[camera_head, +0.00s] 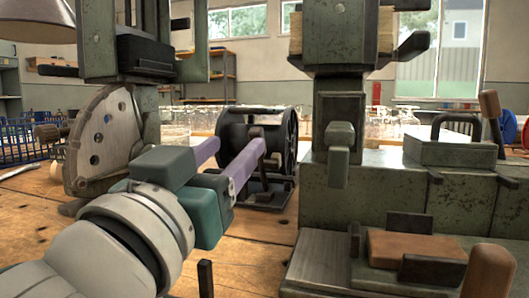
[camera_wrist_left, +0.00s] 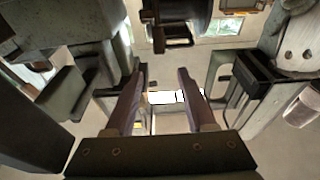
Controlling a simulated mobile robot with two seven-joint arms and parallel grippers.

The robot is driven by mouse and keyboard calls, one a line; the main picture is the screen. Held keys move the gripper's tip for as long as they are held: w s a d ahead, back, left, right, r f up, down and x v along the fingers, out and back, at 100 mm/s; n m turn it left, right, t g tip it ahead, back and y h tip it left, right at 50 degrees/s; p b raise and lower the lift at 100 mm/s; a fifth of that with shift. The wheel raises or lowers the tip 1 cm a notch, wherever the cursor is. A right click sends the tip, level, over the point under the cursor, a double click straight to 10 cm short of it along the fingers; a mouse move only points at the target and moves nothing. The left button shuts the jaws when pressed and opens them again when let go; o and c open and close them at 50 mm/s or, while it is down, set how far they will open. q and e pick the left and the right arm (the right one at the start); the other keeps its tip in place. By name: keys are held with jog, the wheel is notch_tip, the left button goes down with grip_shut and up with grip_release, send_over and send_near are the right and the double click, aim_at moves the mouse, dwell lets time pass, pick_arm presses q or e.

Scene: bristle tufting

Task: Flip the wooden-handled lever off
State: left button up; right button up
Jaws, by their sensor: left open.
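A lever with a wooden handle (camera_head: 490,104) stands nearly upright, leaning slightly left, at the right of the head view on the green machine. A second, thicker wooden handle (camera_head: 490,270) shows at the lower right corner; I cannot tell what it is joined to. My left gripper (camera_head: 240,146) is open and empty, with purple fingers pointing away from me, well left of both handles. Its two fingers also show apart in the left wrist view (camera_wrist_left: 162,76), with nothing between them. I cannot make out the wooden-handled lever in the wrist view. My right gripper is not in view.
The green machine (camera_head: 380,205) with its overhanging head fills the right side. A black spool (camera_head: 272,135) stands just beyond my left fingers. A perforated disc (camera_head: 100,140) and upright machine part stand at left. A wooden block (camera_head: 415,247) sits in front. Bare wooden table (camera_head: 255,252) shows at centre.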

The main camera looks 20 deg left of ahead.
pick_arm(q)
jog(key=r+v, duration=0.1)
jog(key=v, duration=0.5)
jog(key=shift+s, duration=0.5)
jog(key=shift+r, duration=0.2)
